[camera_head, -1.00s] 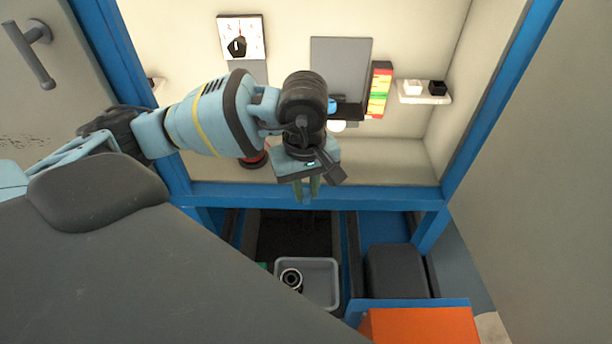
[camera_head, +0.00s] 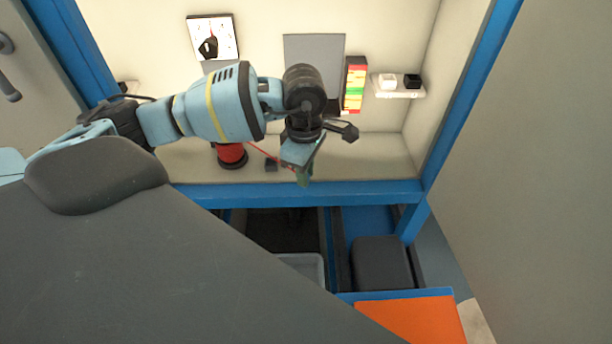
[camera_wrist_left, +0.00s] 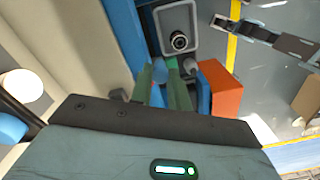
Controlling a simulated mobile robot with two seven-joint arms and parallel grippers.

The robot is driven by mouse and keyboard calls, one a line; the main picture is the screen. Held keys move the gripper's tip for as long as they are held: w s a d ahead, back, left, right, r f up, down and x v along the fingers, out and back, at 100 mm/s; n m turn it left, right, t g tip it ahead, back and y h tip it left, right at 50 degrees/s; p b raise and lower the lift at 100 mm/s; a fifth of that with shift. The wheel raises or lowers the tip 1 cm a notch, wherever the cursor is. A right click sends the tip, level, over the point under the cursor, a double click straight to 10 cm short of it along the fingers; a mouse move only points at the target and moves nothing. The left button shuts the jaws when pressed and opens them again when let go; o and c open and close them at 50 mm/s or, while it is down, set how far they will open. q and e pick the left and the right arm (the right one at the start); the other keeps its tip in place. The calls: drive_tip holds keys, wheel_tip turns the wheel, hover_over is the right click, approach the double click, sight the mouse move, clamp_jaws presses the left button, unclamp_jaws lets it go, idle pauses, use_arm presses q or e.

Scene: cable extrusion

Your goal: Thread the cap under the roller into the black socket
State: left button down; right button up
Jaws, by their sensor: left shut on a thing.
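My left gripper (camera_head: 304,177) is at the front edge of the workbench, with its fingers pointing down. A thin red cable (camera_head: 265,154) runs from the red spool (camera_head: 231,154) to these fingers, which are shut on its end. The cap itself is too small or hidden to make out. In the left wrist view the two green fingers (camera_wrist_left: 163,88) are close together. A small black socket (camera_head: 412,81) sits on the white shelf at the back right. A small dark block (camera_head: 271,164), possibly the roller's mount, stands between spool and gripper. My right gripper is out of view.
A white block (camera_head: 387,80) sits beside the black socket. A grey panel (camera_head: 314,72) and a colored strip (camera_head: 355,85) stand at the back. A blue frame bar (camera_head: 370,192) runs along the front. A grey tray (camera_wrist_left: 195,45) and orange box (camera_wrist_left: 221,90) lie below.

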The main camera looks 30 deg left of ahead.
use_arm(q)
drive_tip(key=w+a+f+n, duration=0.1)
drive_tip(key=w+a+n, duration=0.1)
drive_tip(key=n, duration=0.5)
drive_tip(key=w+a+f+n, duration=0.1)
drive_tip(key=w+a+n, duration=0.1)
drive_tip(key=a+n, duration=0.2)
drive_tip(key=w+a+f+n+p, duration=0.1)
drive_tip(key=w+a+n, duration=0.1)
drive_tip(key=n, duration=0.7)
drive_tip(key=shift+a+f+n, duration=0.3)
drive_tip(key=shift+a, duration=0.25)
drive_tip(key=shift+w+a+f+n, duration=0.15)
drive_tip(key=shift+a+n, duration=0.25)
drive_tip(key=shift+n, duration=0.3)
drive_tip(key=shift+w+a+f+n, duration=0.15)
drive_tip(key=shift+a+n, duration=0.2)
drive_tip(key=shift+n, duration=0.35)
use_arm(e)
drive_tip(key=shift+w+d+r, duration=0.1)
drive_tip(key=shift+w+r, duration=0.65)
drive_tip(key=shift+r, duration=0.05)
use_arm(q)
drive_tip(key=shift+d, duration=0.15)
